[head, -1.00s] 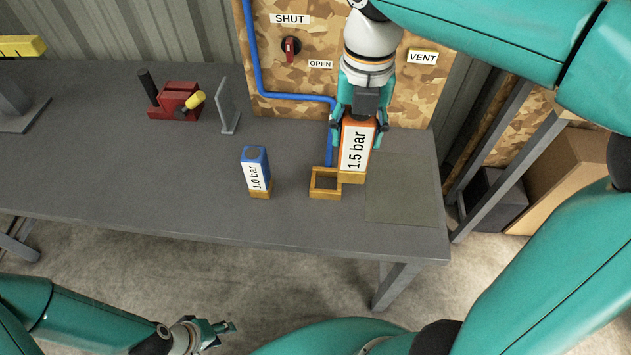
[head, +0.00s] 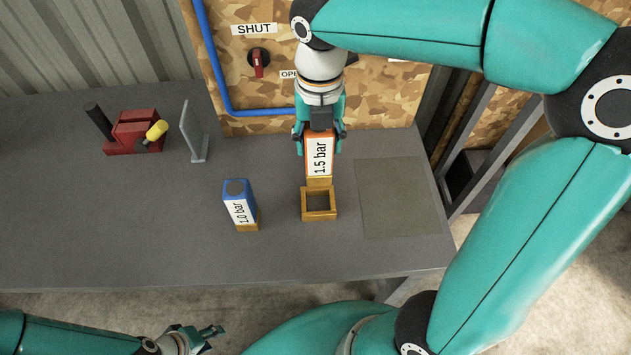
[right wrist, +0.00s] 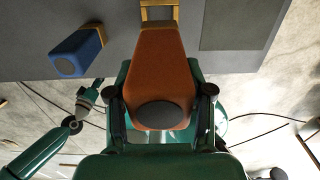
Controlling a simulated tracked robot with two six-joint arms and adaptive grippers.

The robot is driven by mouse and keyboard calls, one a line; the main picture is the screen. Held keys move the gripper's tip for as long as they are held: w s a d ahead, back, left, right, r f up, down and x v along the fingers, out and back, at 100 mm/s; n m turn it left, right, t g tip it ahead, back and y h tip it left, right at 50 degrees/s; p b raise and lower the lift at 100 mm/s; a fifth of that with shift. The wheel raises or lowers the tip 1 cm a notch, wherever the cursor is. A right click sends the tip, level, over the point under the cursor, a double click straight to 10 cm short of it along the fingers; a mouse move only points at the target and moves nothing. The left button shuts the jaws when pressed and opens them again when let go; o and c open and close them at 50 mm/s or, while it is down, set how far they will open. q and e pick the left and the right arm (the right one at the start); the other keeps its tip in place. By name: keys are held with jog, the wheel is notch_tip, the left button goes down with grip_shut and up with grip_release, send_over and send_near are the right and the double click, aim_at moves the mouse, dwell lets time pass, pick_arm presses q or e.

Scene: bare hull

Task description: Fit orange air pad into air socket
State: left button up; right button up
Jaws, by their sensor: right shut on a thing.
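The orange air pad (head: 319,158), labelled 1.5 bar and with a tan base, is upright in my right gripper (head: 319,142), which is shut on it. The air socket (head: 319,215), a square tan frame on the bench, stands just in front of the pad in the head view and looks empty. The pad's base shows right at the socket's back edge; its height above the bench is hard to tell. In the right wrist view the pad (right wrist: 163,75) points toward the socket (right wrist: 160,12). My left gripper (head: 208,337) is open and empty, low in front of the bench.
A blue 1.0 bar pad (head: 239,206) stands left of the socket. A dark green mat (head: 398,197) lies to the right. Behind are a camouflage panel (head: 380,100) with a red valve and a blue pipe (head: 225,85). A red device (head: 135,132) and grey plate (head: 193,135) stand left.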

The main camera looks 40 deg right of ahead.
aim_at(318, 177)
notch_tip(318, 177, down, 12)
jog(key=b, duration=0.1)
jog(key=shift+f, duration=0.2)
jog(key=shift+f, duration=0.1)
jog(key=o, duration=1.4)
jog(key=shift+r, duration=0.6)
notch_tip(318, 177, up, 11)
jog(key=shift+p, duration=0.65)
